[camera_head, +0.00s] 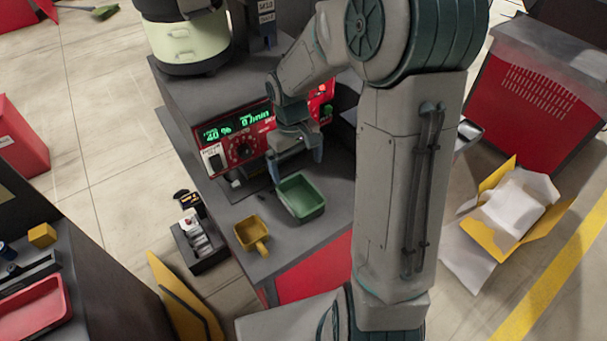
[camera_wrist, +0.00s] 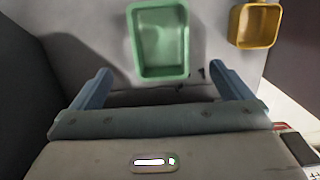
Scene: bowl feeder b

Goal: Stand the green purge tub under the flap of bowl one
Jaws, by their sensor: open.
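The green purge tub (camera_head: 306,194) is an open rectangular tub standing upright on the grey bench top. In the wrist view the tub (camera_wrist: 160,72) lies ahead of my fingers, near the middle of the gap between them. My gripper (camera_head: 297,163) hangs just behind the tub, in front of the red control panel. In the wrist view my gripper (camera_wrist: 160,80) has its two blue fingers wide apart, with nothing held between them. A cream-green bowl unit (camera_head: 188,42) stands on the grey housing at the upper left. I cannot make out its flap.
A yellow scoop (camera_head: 252,234) with a handle stands left of the tub, near the bench edge; it also shows in the wrist view (camera_wrist: 255,25). The red control panel (camera_head: 240,135) reads 40 %. A dark box of small containers (camera_head: 198,244) is at the left. Bare bench top (camera_head: 330,205) lies right of the tub.

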